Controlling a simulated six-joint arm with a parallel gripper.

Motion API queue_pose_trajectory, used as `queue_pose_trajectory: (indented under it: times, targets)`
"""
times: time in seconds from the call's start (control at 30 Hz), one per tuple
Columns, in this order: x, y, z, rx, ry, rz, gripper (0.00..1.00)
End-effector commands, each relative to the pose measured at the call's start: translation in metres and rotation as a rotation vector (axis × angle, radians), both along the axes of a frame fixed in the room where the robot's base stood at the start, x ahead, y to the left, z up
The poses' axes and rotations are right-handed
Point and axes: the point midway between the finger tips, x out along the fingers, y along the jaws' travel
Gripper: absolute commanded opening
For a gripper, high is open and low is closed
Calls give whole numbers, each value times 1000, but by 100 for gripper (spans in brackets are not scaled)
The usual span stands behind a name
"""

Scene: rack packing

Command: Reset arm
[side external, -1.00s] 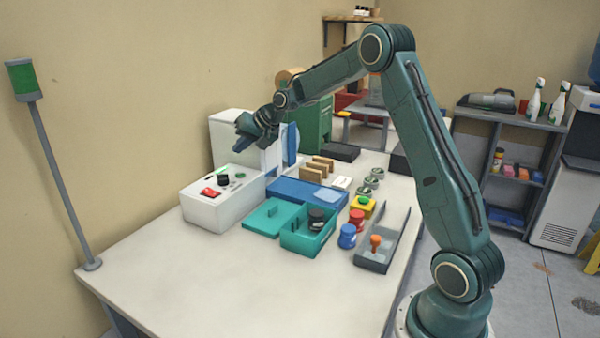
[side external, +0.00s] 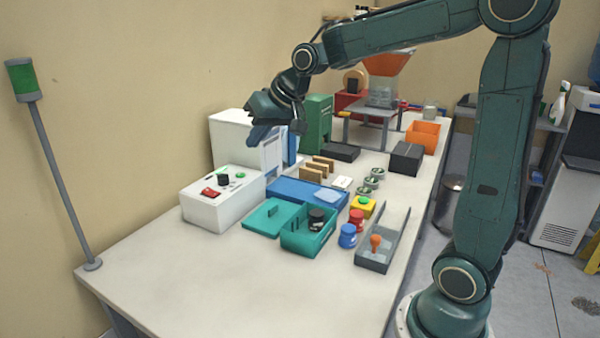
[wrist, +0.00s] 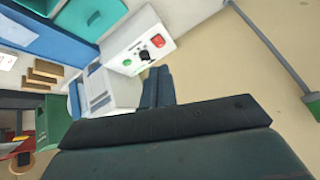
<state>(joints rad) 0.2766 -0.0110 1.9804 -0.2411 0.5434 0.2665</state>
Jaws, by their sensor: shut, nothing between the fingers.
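My gripper (side external: 258,134) is shut and empty. In the side external view it hangs in the air in front of the upper part of the white cabinet (side external: 228,135), above the white control box (side external: 205,208). In the wrist view the shut fingers (wrist: 158,88) point up the picture, beside the control box (wrist: 120,45) with its black knob, red switch and green button. The wrist view is tilted, and the dark gripper body fills its lower part.
On the table (side external: 200,285) are a teal open box (side external: 300,242) with its lid beside it, a blue tray (side external: 285,188), blue and red jars, a grey tray (side external: 370,262), brown blocks and several round tins. A green-topped pole (side external: 45,160) stands at the left. The near table is clear.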

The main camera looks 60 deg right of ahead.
Motion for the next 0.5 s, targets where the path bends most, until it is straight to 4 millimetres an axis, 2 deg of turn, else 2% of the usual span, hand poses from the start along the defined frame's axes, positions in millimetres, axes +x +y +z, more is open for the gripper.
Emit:
queue_pose_trajectory:
  times: [0.03, 0.2, 0.5]
  targets:
    - [-14, 8, 4, -15, 4, 16, 0]
    - [-60, 28, 11, -64, 31, 70, 0]
    - [-142, 52, 7, -139, 76, 157, 0]
